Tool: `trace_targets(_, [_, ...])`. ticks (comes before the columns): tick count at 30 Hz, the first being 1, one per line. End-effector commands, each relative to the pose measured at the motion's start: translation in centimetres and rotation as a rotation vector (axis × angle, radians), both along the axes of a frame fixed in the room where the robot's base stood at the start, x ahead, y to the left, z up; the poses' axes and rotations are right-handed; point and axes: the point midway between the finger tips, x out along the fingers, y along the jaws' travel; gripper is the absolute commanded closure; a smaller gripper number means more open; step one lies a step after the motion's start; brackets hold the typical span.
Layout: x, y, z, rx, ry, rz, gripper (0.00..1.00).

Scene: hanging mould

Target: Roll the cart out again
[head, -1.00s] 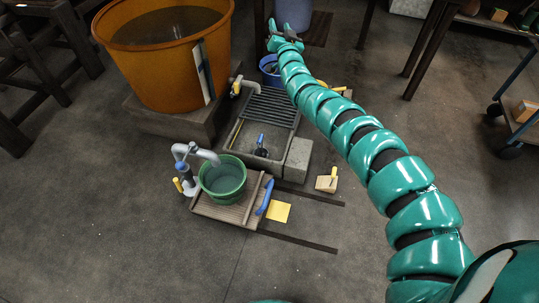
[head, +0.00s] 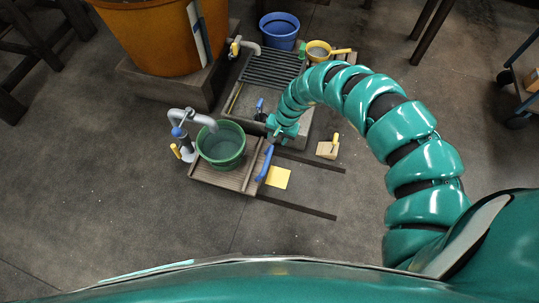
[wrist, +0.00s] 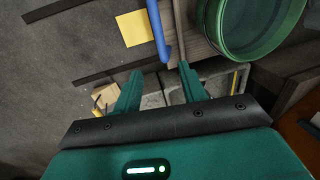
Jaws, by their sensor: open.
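The cart (head: 222,181) is a low brown slatted platform at the left centre of the head view, with a green bucket (head: 221,160) of liquid on it. A blue handle (head: 265,163) runs along its right edge. My gripper (head: 279,136) hangs just behind the far end of the handle, above the stone basin's front. In the wrist view my gripper (wrist: 160,70) is open and empty. The handle's end (wrist: 158,35) lies just ahead of the gap between its fingertips; whether it touches them I cannot tell. The bucket (wrist: 250,25) shows at the upper right.
Two dark rails (head: 297,208) lie on the floor right of the cart, with a yellow square (head: 278,177) between them. A grey tap (head: 190,118) reaches over the bucket. Open floor lies in front.

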Motion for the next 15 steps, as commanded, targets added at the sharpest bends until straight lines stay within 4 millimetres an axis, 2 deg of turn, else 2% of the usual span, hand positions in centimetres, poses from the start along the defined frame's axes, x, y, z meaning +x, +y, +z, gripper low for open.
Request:
trace_targets(1, [-0.1, 0.3, -1.3, 0.002, 0.001, 0.001, 0.59])
trace_targets(6, [0.2, 0.8, -4.7, 0.002, -0.001, 0.0, 0.59])
trace_targets(15, [0.4, 1.8, -9.8, 0.001, 0.0, 0.001, 0.59])
